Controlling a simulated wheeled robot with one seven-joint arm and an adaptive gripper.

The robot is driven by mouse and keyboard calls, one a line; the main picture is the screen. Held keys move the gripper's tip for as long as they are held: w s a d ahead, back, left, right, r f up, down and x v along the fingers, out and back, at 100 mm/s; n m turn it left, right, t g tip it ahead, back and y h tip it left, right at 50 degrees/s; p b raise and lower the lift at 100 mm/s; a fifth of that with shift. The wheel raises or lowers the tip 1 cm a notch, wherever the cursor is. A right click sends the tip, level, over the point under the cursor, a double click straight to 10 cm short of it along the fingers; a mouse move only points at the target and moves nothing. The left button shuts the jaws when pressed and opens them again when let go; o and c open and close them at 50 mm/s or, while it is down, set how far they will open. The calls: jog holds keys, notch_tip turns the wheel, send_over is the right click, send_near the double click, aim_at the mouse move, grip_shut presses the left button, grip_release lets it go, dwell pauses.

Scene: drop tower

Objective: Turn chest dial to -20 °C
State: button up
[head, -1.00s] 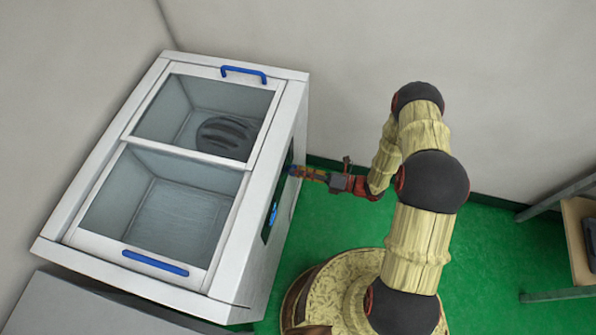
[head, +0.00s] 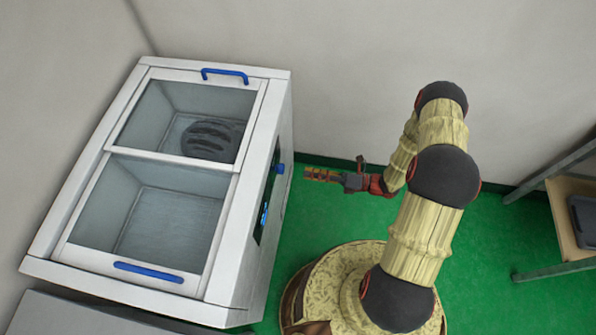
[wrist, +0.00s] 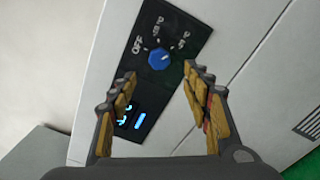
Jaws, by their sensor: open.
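The white chest freezer (head: 262,135) stands at the left in the head view, with a dark control panel (head: 259,225) on its right side. The blue dial (head: 280,169) sticks out of that panel; in the wrist view the dial (wrist: 159,58) is a round knob with blurred white labels around it, one reading like OFF. Its exact setting is unclear. A lit blue display (wrist: 139,121) sits lower on the panel. My gripper (head: 307,174) is open and empty, just right of the dial and apart from it. In the wrist view its fingertips (wrist: 160,73) frame the dial from below.
The freezer has two glass lids with blue handles (head: 225,74); a dark ribbed object (head: 210,139) lies inside the far compartment. A shelf (head: 565,225) with a dark bin stands at the right. Green floor (head: 325,215) is clear between freezer and my base.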

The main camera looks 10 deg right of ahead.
jog(key=shift+v, duration=1.4)
